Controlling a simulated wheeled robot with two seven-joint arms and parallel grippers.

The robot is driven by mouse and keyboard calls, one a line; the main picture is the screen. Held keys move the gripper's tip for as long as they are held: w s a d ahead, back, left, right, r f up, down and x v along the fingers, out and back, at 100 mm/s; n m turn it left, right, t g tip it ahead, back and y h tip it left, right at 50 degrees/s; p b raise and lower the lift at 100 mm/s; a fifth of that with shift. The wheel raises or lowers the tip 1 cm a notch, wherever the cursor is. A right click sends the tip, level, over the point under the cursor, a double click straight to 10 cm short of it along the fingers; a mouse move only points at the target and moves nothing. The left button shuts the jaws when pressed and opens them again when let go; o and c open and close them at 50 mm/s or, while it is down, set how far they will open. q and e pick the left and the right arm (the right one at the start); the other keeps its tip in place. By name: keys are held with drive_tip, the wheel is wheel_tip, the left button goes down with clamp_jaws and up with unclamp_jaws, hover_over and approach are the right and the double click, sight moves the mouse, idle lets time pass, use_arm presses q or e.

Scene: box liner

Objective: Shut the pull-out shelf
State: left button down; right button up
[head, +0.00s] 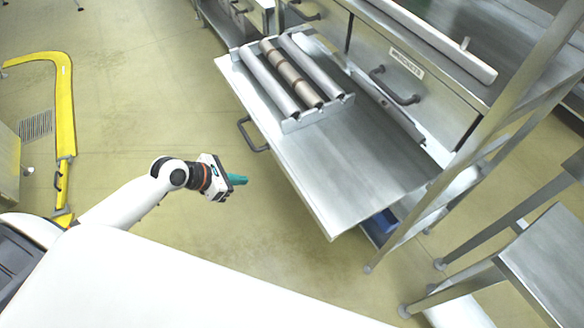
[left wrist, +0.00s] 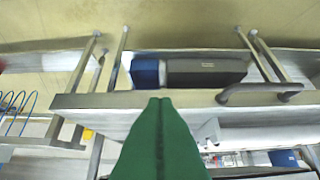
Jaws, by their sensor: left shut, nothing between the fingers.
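The pull-out shelf (head: 345,150) is a flat metal tray, drawn out from the steel counter. Its dark bar handle (head: 250,135) is on the near front edge. A frame of metal rollers (head: 290,75) sits on the shelf's far half. My left gripper (head: 240,179), with teal fingers, is shut and empty in front of the shelf edge, a little below the handle in the head view and apart from it. In the left wrist view the green fingers (left wrist: 155,135) point toward the shelf edge (left wrist: 130,100), with the handle (left wrist: 262,90) to the right. My right gripper is not in view.
A labelled drawer front (head: 405,65) with its own handle is behind the shelf. Metal posts (head: 470,140) and another steel table (head: 550,250) stand at the right. A yellow frame (head: 65,120) stands at the left. The floor between it and the shelf is mostly clear.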

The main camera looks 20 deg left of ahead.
use_arm(q)
approach(288, 177)
drive_tip(key=x, duration=0.6)
drive_tip(key=shift+a+f+p, duration=0.1)
drive_tip(key=shift+f+p, duration=0.1)
drive_tip(key=shift+p, duration=0.2)
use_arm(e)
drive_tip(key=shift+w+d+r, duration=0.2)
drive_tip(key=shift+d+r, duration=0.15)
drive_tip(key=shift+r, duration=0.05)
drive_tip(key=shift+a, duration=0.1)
